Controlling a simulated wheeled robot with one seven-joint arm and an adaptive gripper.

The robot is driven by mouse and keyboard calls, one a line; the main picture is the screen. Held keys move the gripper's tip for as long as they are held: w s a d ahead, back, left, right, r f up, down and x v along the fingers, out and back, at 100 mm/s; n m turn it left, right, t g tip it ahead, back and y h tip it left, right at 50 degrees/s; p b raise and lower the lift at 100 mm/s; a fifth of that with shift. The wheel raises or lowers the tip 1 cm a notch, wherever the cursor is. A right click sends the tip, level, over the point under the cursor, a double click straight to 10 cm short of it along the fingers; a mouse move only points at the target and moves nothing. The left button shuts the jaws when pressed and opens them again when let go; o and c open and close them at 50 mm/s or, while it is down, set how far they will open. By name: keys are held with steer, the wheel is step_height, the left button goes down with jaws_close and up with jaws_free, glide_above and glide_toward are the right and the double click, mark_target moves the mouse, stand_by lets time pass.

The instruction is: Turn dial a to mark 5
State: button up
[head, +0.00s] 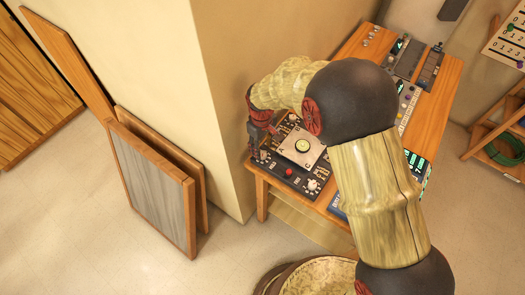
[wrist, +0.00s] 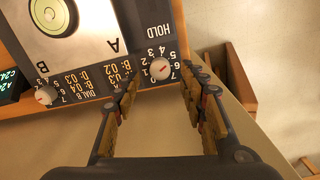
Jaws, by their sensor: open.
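A dark control panel (head: 277,178) lies on the wooden bench. In the wrist view it shows upside down, with a small red-and-white knob (wrist: 160,68) beside a printed number scale, the word HOLD and the letter A. I take this knob for dial a; its exact reading is too small to tell. A second knob (wrist: 47,95) sits near the letter B, with printed lines between the two. My gripper (wrist: 160,82) is open, its fingers either side of the first knob in the picture; contact cannot be told. In the head view my gripper (head: 261,140) is over the panel's left end.
A white plate with a round green bubble level (head: 302,146) is in the panel's middle. A red button (head: 288,172) and another knob (head: 313,185) are at its front. More devices (head: 407,100) stand further along the bench. A wall corner (head: 225,100) rises close left.

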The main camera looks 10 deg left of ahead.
mark_target(262, 155)
step_height(262, 155, up, 8)
steer(key=shift+r, duration=0.15)
steer(key=shift+s, duration=0.1)
stand_by(0.5)
steer(key=s+d+r+m+t+b, duration=0.1)
steer(key=s+d+r+m, duration=0.2)
steer(key=s+d+r, duration=0.3)
steer(key=s+d+r+m+t+b, duration=0.2)
steer(key=s+d+r+m, duration=0.2)
steer(key=d, duration=1.1)
steer(key=s+d+r+m+t+b, duration=0.2)
steer(key=s+d+r+m, duration=0.2)
steer(key=s+d+r, duration=0.4)
steer(key=s+d, duration=0.2)
steer(key=s, duration=0.1)
steer(key=shift+d, duration=0.15)
stand_by(0.4)
